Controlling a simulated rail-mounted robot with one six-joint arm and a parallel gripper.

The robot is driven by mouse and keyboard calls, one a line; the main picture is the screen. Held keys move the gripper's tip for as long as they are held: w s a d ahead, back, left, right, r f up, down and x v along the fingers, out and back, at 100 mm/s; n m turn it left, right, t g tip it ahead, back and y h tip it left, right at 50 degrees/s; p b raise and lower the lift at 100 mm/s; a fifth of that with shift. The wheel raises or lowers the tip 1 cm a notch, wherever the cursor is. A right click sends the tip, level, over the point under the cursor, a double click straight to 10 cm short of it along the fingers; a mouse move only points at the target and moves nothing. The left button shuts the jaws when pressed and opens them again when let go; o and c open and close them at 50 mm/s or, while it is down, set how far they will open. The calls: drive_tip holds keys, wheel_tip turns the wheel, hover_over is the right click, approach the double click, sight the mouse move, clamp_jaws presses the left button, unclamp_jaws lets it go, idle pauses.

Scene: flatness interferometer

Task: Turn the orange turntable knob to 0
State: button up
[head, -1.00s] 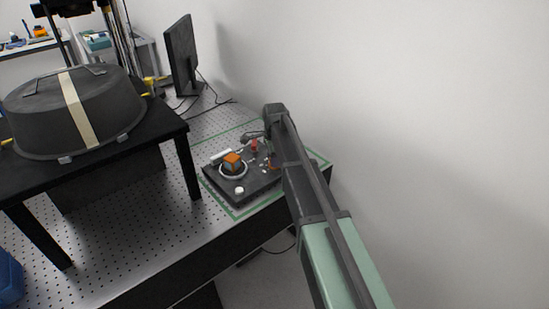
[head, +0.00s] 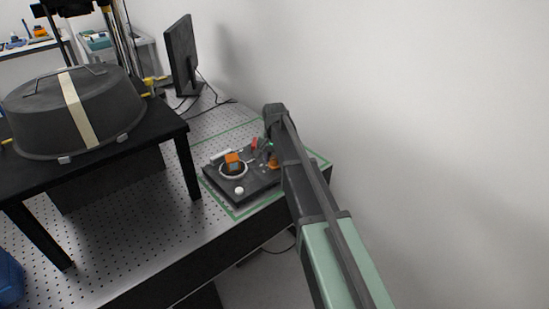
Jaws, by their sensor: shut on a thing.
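The orange turntable knob (head: 273,164) shows as a small orange patch at the right part of the dark control box (head: 212,178) in the head view. My gripper (head: 271,154) points down there, shut on the knob; its fingers are small and mostly hidden by my arm. To the left on the box, a block (head: 233,160) with an orange top and a teal-grey side sits on the turntable, inside a pale ring (head: 223,171). The knob's pointer and scale marks are too small to read.
The box stands on a perforated table inside a green outline (head: 237,215). A white round button (head: 239,190) is at its front, and a red part (head: 255,143) is near its back. A black stand with a dark drum (head: 110,110) is at left; a wall is at right.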

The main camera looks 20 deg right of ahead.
sight(274, 158)
drive_tip(key=shift+n, duration=1.5)
drive_tip(key=o, duration=0.9)
drive_tip(key=shift+o, duration=0.2)
drive_tip(key=shift+r, duration=0.1)
wheel_tip(274, 158, up, 10)
drive_tip(key=p, duration=1)
drive_tip(key=shift+r+p, duration=0.25)
drive_tip(key=shift+p, duration=0.15)
